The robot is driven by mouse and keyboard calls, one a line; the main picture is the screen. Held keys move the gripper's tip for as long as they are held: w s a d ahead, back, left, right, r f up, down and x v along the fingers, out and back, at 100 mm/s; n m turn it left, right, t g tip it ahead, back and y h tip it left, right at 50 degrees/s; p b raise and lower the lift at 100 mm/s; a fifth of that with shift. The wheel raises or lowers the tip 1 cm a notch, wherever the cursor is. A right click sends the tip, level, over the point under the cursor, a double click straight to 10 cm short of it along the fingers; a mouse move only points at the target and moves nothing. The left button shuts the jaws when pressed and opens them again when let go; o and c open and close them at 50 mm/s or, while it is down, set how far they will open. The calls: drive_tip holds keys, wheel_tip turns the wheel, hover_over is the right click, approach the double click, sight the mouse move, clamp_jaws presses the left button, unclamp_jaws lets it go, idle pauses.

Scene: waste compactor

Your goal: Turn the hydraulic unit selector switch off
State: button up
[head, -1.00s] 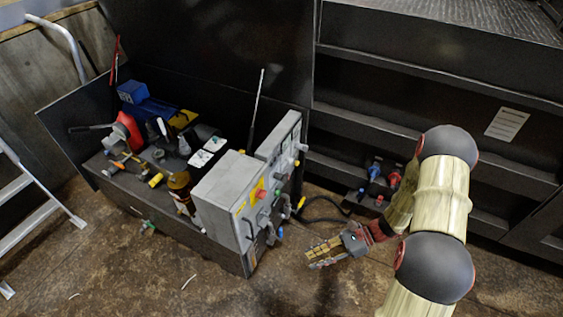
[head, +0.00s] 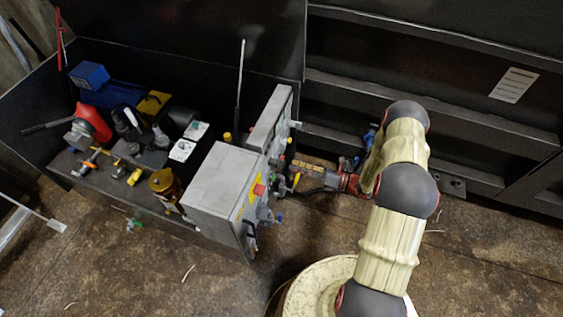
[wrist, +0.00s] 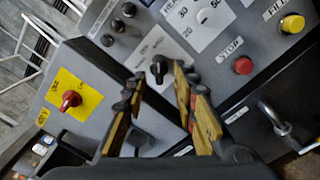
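My gripper (wrist: 158,80) is open in the wrist view, its yellow-and-dark fingers on either side of a black selector knob (wrist: 159,65) on the grey control panel. The knob shows between the fingertips; I cannot tell whether they touch it. Its label is too blurred to read, so I cannot confirm that it is the hydraulic unit selector switch. In the head view my gripper (head: 302,170) is beside the grey control boxes (head: 222,180), and the black knob cannot be made out.
A red rotary switch (wrist: 70,100) on a yellow plate is left in the wrist view. A dark step structure (head: 440,110) stands behind my arm.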

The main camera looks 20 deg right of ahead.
sight(282, 162)
drive_tip(key=shift+b+x, duration=0.75)
drive_tip(key=shift+x, duration=2.4)
drive_tip(key=shift+c, duration=0.9)
clamp_jaws()
